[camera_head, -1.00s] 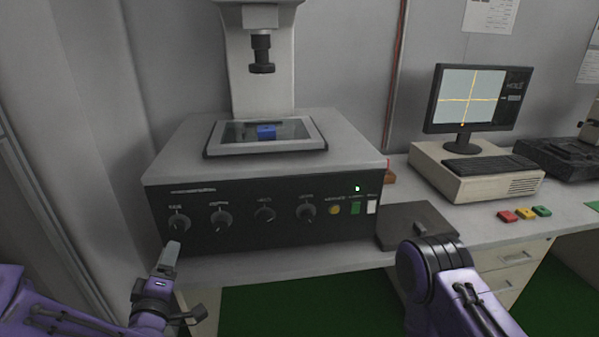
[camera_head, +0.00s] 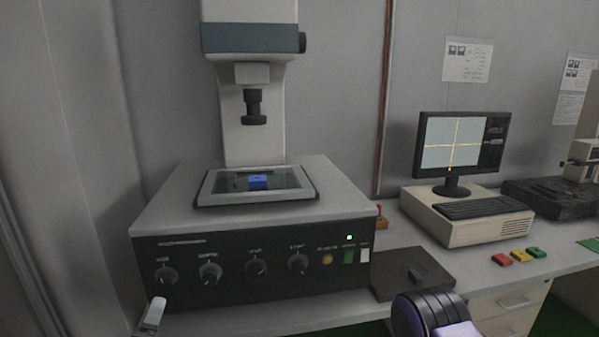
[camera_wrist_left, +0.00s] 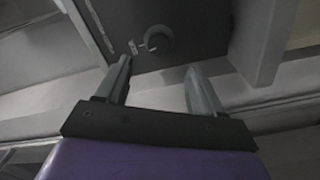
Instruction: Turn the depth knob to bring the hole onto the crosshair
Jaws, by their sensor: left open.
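The dark front panel of the measuring machine carries a row of several knobs with blurred labels. The second from the left (camera_head: 210,273) has a label that looks like DEPTH, but I cannot read it surely. The leftmost knob (camera_head: 165,275) is just above my left gripper (camera_head: 153,314). In the left wrist view that gripper (camera_wrist_left: 157,75) is open and empty, with one knob (camera_wrist_left: 158,38) beyond its fingertips, apart from them. The monitor (camera_head: 452,143) shows a yellow crosshair and a small orange dot (camera_head: 449,169) below it. My right gripper is out of view.
A blue part (camera_head: 258,182) lies on the glass stage under the lens (camera_head: 253,107). A dark flat box (camera_head: 412,273) sits right of the machine.

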